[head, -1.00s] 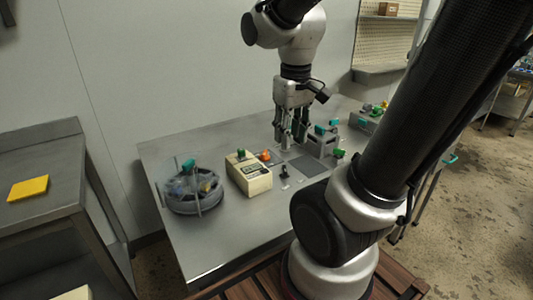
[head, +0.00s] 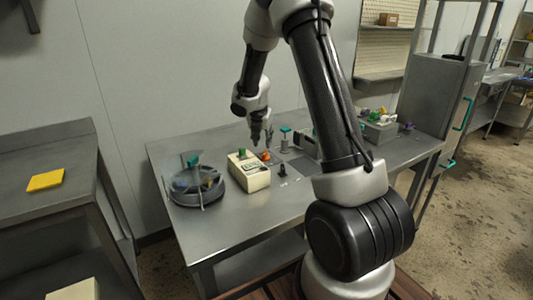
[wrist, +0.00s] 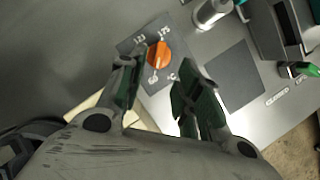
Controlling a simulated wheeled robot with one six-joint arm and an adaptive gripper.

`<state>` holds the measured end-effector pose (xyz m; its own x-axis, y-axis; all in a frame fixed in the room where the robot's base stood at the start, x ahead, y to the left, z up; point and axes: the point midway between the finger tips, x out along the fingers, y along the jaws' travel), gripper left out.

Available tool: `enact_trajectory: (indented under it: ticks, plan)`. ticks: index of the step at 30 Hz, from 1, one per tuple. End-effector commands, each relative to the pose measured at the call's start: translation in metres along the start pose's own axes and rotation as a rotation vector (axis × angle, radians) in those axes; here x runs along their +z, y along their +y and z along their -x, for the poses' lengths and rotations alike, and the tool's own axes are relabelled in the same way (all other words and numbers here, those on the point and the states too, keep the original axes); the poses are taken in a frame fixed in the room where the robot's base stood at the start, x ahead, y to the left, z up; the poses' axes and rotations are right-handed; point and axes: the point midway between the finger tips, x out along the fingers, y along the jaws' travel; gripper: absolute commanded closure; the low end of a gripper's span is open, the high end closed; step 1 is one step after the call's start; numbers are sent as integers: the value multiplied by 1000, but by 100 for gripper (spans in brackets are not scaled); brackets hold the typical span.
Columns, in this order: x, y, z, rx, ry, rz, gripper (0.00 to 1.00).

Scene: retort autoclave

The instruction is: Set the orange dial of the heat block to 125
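The orange dial (wrist: 158,54) sits on a dark grey plate (wrist: 127,47) with pale markings around it, in the wrist view. One mark at its upper left looks like 125 and one at its upper right like 175. I cannot tell which mark the dial points to. In the head view the orange dial (head: 266,157) is small, beside a beige box (head: 249,174) with a green part on top. My gripper (wrist: 157,78) is open and empty, its two dark green fingers apart. The dial shows beyond and between the fingertips. In the head view my gripper (head: 262,138) is just above the dial.
A round grey container (head: 194,190) stands left of the beige box. A teal-topped post (head: 285,139) and a grey block stand close on the right; a grey box with coloured parts (head: 379,129) is farther right. The table front (head: 235,222) is clear.

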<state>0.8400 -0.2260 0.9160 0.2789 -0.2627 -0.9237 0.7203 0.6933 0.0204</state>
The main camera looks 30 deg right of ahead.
Motion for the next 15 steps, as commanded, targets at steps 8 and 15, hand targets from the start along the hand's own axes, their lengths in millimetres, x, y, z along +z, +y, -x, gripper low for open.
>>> enact_trajectory:
  ticks: [8, 15]
  plan:
    - [-1, -1, -26, 0, 3, 63, 66]
    - [0, -1, -64, 0, 2, 60, 66]
